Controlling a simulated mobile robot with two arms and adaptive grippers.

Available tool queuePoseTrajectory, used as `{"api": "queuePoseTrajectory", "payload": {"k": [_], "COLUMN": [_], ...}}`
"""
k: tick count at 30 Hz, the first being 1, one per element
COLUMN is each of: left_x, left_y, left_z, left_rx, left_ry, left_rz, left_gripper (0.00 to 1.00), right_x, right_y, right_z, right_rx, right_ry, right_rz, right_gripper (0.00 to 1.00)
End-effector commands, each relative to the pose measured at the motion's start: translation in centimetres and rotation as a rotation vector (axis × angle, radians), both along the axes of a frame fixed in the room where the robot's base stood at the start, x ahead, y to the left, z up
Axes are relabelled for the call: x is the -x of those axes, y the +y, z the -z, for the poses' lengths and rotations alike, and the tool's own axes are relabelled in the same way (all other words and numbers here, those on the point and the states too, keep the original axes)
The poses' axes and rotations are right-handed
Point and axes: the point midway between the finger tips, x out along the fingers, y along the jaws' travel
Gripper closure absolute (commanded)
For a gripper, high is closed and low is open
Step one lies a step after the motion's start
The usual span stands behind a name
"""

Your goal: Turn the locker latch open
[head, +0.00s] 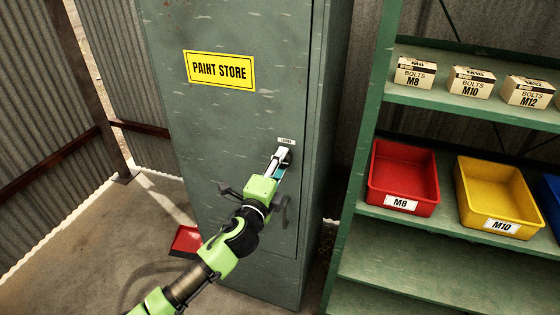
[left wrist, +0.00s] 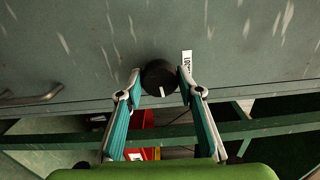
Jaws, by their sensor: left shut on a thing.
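The green locker (head: 225,120) stands upright with its door shut and a yellow PAINT STORE sign (head: 219,70). Its latch (left wrist: 160,76) is a dark round knob on the door with a short white mark, which points towards the bottom of the left wrist view. A small label (head: 287,141) sits above the knob in the head view; it also shows right of the knob in the left wrist view (left wrist: 187,63). My left gripper (head: 280,155) is shut on the knob, one fingertip on each side. In the head view the gripper mostly hides the knob. My right gripper is out of view.
A grey bar handle (head: 284,212) is on the door below the knob. A green shelf rack (head: 450,108) at the right holds boxes, a red bin (head: 404,180) and a yellow bin (head: 497,197). A red object (head: 186,240) lies on the floor, partly behind my arm.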

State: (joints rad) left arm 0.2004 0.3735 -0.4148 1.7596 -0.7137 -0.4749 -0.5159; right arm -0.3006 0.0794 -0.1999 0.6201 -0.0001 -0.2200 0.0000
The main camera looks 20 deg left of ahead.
Motion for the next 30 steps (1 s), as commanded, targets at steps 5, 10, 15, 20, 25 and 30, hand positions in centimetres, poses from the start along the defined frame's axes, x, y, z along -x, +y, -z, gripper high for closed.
{"api": "queuePoseTrajectory", "payload": {"k": [5, 10, 15, 20, 25, 30], "left_x": [0.01, 0.01, 0.01, 0.01, 0.01, 0.01], "left_y": [-0.05, -0.05, -0.05, -0.05, -0.05, -0.04], "left_z": [-0.01, 0.03, 0.06, 0.07, 0.08, 0.06], "left_rx": [-0.07, -0.106, -0.116, -0.116, -0.115, -0.114], "left_ry": [-0.001, -0.003, -0.003, -0.003, -0.003, -0.003], "left_rz": [0.001, 0.001, 0.001, 0.001, 0.001, 0.001], "left_gripper": [0.88, 0.88, 0.88, 0.88, 0.58, 0.49], "right_x": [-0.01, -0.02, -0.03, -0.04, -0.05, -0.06], "right_y": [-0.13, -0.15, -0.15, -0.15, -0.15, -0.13], "right_z": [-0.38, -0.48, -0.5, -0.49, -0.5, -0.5], "right_rx": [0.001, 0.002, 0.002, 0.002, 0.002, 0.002], "right_ry": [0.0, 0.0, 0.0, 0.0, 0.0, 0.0], "right_rz": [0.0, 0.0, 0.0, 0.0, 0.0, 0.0], "right_gripper": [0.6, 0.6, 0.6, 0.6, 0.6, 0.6]}}
